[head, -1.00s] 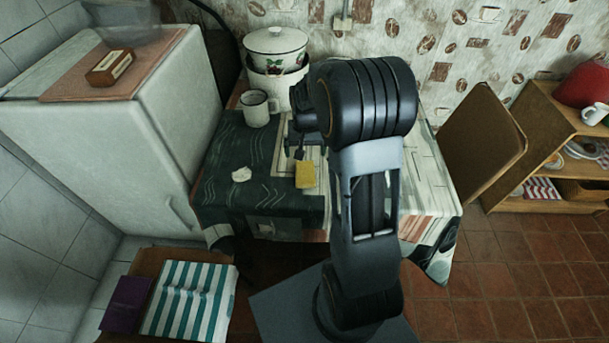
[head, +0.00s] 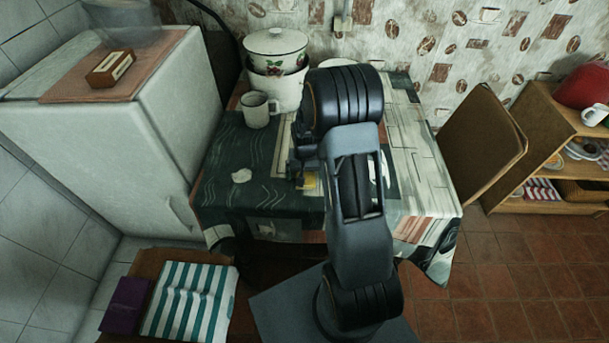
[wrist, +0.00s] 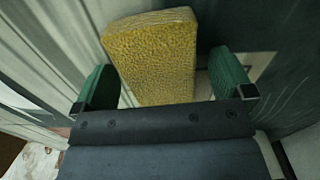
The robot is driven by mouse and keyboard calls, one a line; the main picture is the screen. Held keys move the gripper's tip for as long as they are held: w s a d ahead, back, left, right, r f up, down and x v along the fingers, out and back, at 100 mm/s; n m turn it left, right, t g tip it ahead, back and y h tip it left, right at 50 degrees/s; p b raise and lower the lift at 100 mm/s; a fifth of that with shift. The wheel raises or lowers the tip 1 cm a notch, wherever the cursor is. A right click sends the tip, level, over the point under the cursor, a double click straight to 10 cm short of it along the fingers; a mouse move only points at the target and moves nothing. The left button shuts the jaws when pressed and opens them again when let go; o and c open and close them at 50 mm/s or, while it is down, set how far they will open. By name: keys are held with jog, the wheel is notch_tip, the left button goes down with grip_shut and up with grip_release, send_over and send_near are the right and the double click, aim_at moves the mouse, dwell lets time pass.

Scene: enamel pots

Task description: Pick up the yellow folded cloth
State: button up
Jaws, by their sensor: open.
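The yellow folded cloth (head: 309,181) lies on the patterned tablecloth near the table's front edge, partly hidden by my gripper in the head view. In the wrist view the cloth (wrist: 156,58) is a textured yellow block between my two green fingertips. My gripper (wrist: 165,84) is open, with one finger on each side of the cloth. A gap shows on the right; on the left the finger is close to the cloth, and I cannot tell if it touches. In the head view my gripper (head: 301,178) is low over the table.
A white mug (head: 256,110) and stacked enamel pots (head: 275,50) stand at the back left of the table.

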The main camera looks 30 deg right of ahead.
jog(key=shift+c, duration=0.2)
jog(key=c, duration=1)
jog(key=shift+o, duration=0.2)
jog(key=shift+r, duration=0.3)
notch_tip(320, 180, up, 2)
jog(key=shift+w+r, duration=0.1)
jog(key=s+d+r, duration=0.9)
jog(key=s+r, duration=0.1)
jog(key=shift+s+b, duration=0.4)
